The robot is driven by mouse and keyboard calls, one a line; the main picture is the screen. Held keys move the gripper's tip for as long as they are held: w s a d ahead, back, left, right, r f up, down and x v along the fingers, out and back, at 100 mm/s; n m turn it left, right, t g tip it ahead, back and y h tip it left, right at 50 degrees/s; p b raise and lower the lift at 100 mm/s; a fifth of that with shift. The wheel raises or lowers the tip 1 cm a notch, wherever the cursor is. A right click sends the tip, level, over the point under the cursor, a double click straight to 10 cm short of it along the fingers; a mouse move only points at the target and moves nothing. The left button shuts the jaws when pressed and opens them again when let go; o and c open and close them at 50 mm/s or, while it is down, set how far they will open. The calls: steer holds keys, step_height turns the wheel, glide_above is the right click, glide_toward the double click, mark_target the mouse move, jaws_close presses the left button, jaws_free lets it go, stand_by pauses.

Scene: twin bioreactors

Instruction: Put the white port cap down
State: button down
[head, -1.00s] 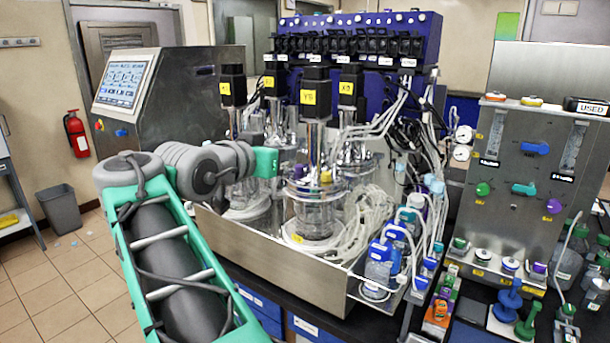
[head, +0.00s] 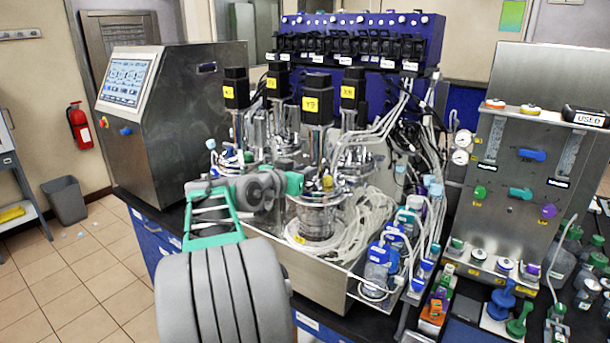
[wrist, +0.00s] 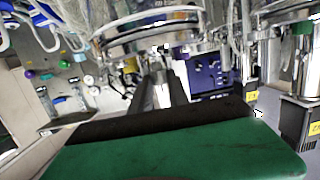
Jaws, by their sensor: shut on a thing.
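My gripper (head: 295,183) is in front of the near glass vessel (head: 316,218), by its metal lid, in the head view. In the wrist view my gripper (wrist: 162,80) shows a green body and two dark fingers close together, pointing toward the vessels. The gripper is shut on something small. The white port cap is not clearly visible in either view; the fingers and their angle hide what is held. A yellow cap (head: 327,182) stands on the near vessel's lid, close to the gripper.
A metal tray (head: 318,277) surrounds the vessels, with clear tubing (head: 362,225) on its right. Black motors (head: 318,85) stand tall above the lids. Blue-capped bottles (head: 378,254) stand at the right. A console with a screen (head: 127,78) stands at the left.

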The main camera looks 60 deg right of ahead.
step_height(320, 180, down, 2)
steer(key=shift+f, duration=0.1)
steer(key=c, duration=1.3)
jaws_free()
steer(key=shift+o, duration=0.2)
steer(key=shift+a, duration=0.1)
steer(key=b+v, duration=0.4)
steer(key=v, duration=0.8)
steer(key=w+a+f+n+t+y, duration=0.65)
steer(key=w+a+f, duration=0.4)
steer(key=a, duration=0.35)
steer(key=w+a+f+n+y, duration=0.1)
steer(key=a+f+n+y, duration=0.25)
steer(key=a, duration=0.55)
steer(key=w+a+f+n+y, duration=0.15)
steer(key=a+f+n, duration=0.25)
steer(key=a, duration=0.4)
steer(key=s+a+f+n+y, duration=0.2)
steer(key=s+a, duration=0.2)
steer(key=a, duration=0.3)
steer(key=s+a+f+n+g+y, duration=0.1)
steer(key=s+a+f+n+y, duration=0.1)
steer(key=a, duration=0.5)
steer(key=shift+s+f+n, duration=0.6)
steer(key=shift+s+n, duration=0.1)
steer(key=shift+s, duration=0.3)
